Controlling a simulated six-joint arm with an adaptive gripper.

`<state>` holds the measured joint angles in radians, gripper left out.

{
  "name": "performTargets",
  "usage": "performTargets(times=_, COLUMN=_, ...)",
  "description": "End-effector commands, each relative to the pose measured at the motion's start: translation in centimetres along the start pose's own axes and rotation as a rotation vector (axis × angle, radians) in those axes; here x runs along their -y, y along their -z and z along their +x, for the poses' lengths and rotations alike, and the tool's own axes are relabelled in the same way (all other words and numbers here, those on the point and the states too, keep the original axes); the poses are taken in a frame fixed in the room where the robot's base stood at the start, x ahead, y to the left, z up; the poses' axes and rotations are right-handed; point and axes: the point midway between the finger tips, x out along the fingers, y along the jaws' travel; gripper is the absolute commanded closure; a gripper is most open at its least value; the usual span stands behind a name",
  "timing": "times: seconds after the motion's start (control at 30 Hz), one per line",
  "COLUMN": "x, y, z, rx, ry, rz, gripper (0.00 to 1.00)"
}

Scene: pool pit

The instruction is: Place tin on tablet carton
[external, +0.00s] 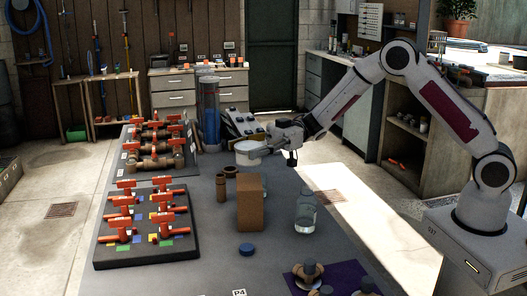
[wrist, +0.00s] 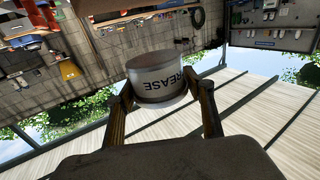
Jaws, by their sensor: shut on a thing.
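The tin (wrist: 158,80) is a pale grey-white can with the word GREASE on its side. In the wrist view it sits between the two fingers of my gripper (wrist: 160,104), which is shut on it. In the external view the tin (external: 247,152) is at the end of my gripper (external: 262,150), near the table's far right side and apart from the brown box. The plain brown box (external: 250,203), the only carton-like thing I see, stands upright on the table, nearer the camera. Its top looks bare; no label is readable.
A clear jar (external: 305,213) stands right of the box, with brown pipe fittings (external: 226,184) to its left. A blue puck (external: 247,249) lies in front. Red-handled valves (external: 128,222) fill a black board at left. A blue cylinder (external: 209,113) stands at the back.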

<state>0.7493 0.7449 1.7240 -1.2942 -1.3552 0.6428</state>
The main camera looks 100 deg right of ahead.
Motion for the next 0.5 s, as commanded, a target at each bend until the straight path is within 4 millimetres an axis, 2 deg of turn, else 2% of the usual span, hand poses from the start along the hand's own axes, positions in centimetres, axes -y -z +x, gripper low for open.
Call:
performTargets(times=0.2, x=-0.02, y=-1.54, z=0.01, rx=-0.001, ry=0.000, rz=-0.001, gripper=0.72)
performTargets(times=0.5, x=-0.02, y=-1.60, z=0.01, rx=-0.001, ry=0.000, rz=-0.001, gripper=0.72)
